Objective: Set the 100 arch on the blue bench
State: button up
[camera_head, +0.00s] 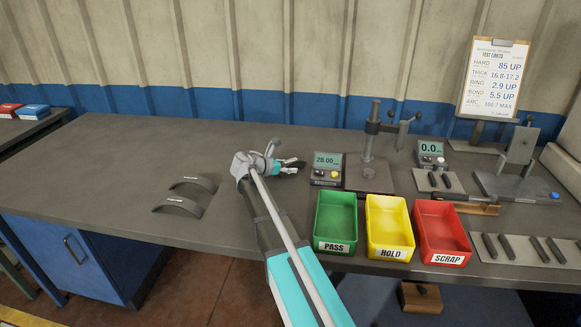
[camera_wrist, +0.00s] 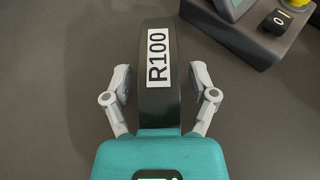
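A dark curved arch with a white R100 label (camera_wrist: 158,100) lies between the fingers of my gripper (camera_wrist: 160,78) in the wrist view. A gap shows between each finger and the arch's sides, so the gripper is open around it. The arch's near end is hidden behind the gripper body. In the head view my gripper (camera_head: 277,163) is low over the grey top of the bench with the blue cabinet (camera_head: 110,165), and a dark part of the arch (camera_head: 292,162) shows at its fingers. Whether the arch touches the bench top is unclear.
Two other arches (camera_head: 193,183) (camera_head: 178,206) lie at left. A 28.00 readout (camera_head: 326,168) and a gauge stand (camera_head: 368,170) are just right of my gripper. Green (camera_head: 335,245), yellow (camera_head: 389,251) and red (camera_head: 441,257) trays line the front. The back left of the bench is clear.

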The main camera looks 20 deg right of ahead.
jog(key=shift+r, duration=0.1)
dwell(0.3)
jog(key=shift+a+r+p, duration=0.15)
jog(key=shift+p, duration=0.15)
jog(key=shift+s+a+r, duration=0.1)
jog(key=shift+a+r, duration=0.05)
jog(key=shift+a, duration=0.15)
jog(key=p+v, duration=0.4)
jog(key=v, duration=0.7)
jog(key=shift+r, duration=0.1)
